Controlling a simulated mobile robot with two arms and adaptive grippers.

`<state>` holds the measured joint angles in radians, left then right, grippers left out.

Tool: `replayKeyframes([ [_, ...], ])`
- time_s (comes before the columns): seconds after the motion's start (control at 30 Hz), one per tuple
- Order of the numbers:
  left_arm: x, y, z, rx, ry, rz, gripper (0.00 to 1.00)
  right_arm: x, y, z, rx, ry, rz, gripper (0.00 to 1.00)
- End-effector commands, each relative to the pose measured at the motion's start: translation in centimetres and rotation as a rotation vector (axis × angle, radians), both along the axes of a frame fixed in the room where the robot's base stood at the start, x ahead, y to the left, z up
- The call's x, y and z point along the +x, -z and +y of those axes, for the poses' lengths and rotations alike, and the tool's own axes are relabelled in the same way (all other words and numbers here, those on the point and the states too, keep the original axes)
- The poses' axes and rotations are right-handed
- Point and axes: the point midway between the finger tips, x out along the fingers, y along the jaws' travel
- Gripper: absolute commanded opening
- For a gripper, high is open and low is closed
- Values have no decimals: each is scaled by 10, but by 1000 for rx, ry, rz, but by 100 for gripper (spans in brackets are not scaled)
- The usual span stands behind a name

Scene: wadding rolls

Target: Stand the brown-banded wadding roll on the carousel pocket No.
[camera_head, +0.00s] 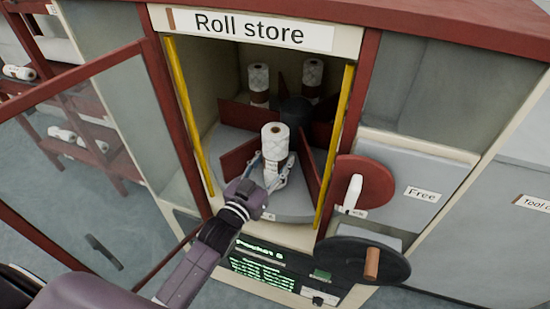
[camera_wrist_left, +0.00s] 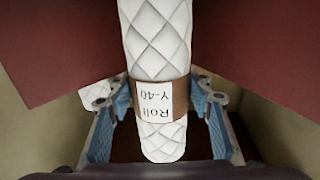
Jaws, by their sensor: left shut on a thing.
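The brown-banded wadding roll (camera_head: 275,137) is white and quilted and stands about upright in the front pocket of the grey carousel (camera_head: 228,143), between red dividers. In the left wrist view its brown band (camera_wrist_left: 181,91) carries a label reading "Roll Y-40". My left gripper (camera_head: 274,168) reaches in through the opening and is shut on this roll, with blue fingers on both sides of it at band height. Whether the roll's base touches the carousel floor is hidden. My right gripper is not in view.
Two other banded rolls, one at back left (camera_head: 259,82) and one at back right (camera_head: 312,74), stand in rear pockets. Yellow strips (camera_head: 334,145) edge the opening. A glass door (camera_head: 95,140) stands open at left. A display (camera_head: 262,262) reads "Pocket 6". A black handwheel (camera_head: 345,262) protrudes at lower right.

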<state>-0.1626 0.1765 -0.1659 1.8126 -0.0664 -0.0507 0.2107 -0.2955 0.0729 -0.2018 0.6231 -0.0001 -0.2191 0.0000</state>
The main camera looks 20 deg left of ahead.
Motion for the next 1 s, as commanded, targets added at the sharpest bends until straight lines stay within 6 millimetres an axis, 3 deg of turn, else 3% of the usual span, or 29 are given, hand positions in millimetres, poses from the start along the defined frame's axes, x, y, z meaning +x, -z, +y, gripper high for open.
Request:
replayKeyframes([
  [0.27, 0, 1, 0, 0, 0, 0, 23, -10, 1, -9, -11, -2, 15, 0],
  [0.3, 0, 1, 0, 0, 0, 0, 50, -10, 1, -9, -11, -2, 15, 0],
  [0.47, 0, 1, 0, 0, 0, 0, 67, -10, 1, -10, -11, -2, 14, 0],
  [0.8, -3, 2, 1, 0, 0, 2, 67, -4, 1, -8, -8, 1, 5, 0],
  [1.0, -26, 3, 5, 1, 0, 5, 67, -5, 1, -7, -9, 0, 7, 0],
])
